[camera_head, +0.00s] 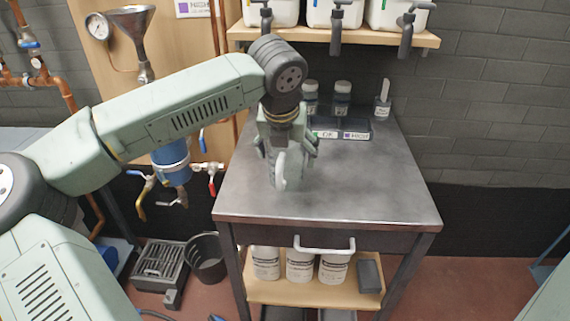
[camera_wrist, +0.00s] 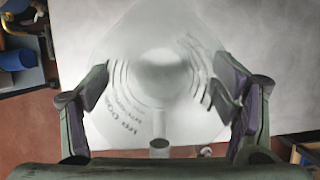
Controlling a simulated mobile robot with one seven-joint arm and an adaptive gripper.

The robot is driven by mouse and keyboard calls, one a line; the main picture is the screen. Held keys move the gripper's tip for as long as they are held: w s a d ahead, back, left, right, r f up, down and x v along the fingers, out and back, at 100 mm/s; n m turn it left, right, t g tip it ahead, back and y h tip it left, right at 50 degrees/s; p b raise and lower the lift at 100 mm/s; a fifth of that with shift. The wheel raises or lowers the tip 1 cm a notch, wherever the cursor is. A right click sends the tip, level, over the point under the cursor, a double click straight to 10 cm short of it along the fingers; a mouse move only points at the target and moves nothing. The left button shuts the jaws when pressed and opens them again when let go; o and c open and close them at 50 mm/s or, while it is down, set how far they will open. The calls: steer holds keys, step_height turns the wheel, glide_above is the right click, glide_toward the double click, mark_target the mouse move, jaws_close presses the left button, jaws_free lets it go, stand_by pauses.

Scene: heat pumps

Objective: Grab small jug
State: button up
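A translucent, whitish small jug (camera_wrist: 160,75) with dark printed markings stands on the metal table top, seen from above in the wrist view. My gripper (camera_wrist: 160,85) has its fingers spread wide, one at each side of the jug. I cannot tell whether the finger pads touch it. In the head view my gripper (camera_head: 285,150) points down over the table, and the jug (camera_head: 283,172) is mostly hidden behind it, with a pale curved part showing.
The metal table (camera_head: 370,190) is clear at its right and front. At its back stand a dark labelled tray (camera_head: 340,132), dark-filled bottles (camera_head: 342,98) and a small container with a white scoop (camera_head: 382,102). A shelf (camera_head: 340,36) with tapped white containers hangs above.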

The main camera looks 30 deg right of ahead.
steer(key=c, duration=0.9)
steer(key=shift+c, duration=0.2)
